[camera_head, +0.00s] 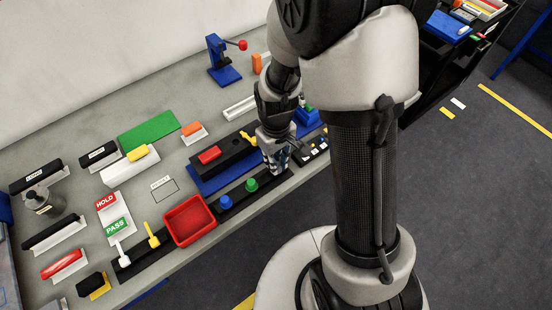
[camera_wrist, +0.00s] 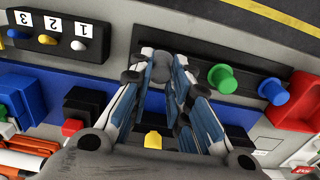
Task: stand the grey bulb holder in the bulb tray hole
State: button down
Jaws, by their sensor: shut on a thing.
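My gripper (camera_head: 278,165) is low over the right part of a long black strip tray (camera_head: 232,201). In the wrist view my gripper (camera_wrist: 160,75) has its blue-and-grey fingers close together over the black tray (camera_wrist: 245,98). It is shut on a small grey piece, seemingly the grey bulb holder (camera_wrist: 158,72), mostly hidden by the fingers. A blue holder (camera_head: 252,184) and a green holder (camera_head: 224,201) stand in the tray beside it. They also show to the right of the fingers in the wrist view. The hole and the grey holder's lower end are hidden.
A black fixture with a red block (camera_head: 209,155) and a yellow part (camera_head: 248,137) stands behind. A red bin (camera_head: 190,221) is left of the tray. The table's front edge is near.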

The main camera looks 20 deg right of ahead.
jog(key=shift+f, duration=0.4)
jog(key=c, duration=1.4)
grip_release()
notch_tip(320, 180, up, 12)
jog(key=shift+r, duration=0.1)
jog(key=s+r+m+t, duration=0.1)
jog(key=s+r, duration=0.3)
jog(key=s, duration=0.1)
jog(key=s+r+m+t, duration=0.1)
jog(key=s+r+t, duration=0.1)
jog(key=s+r, duration=0.2)
jog(key=s+r+m+t, duration=0.1)
jog(key=s+r, duration=0.4)
jog(key=s, duration=0.1)
jog(key=shift+m+t, duration=0.3)
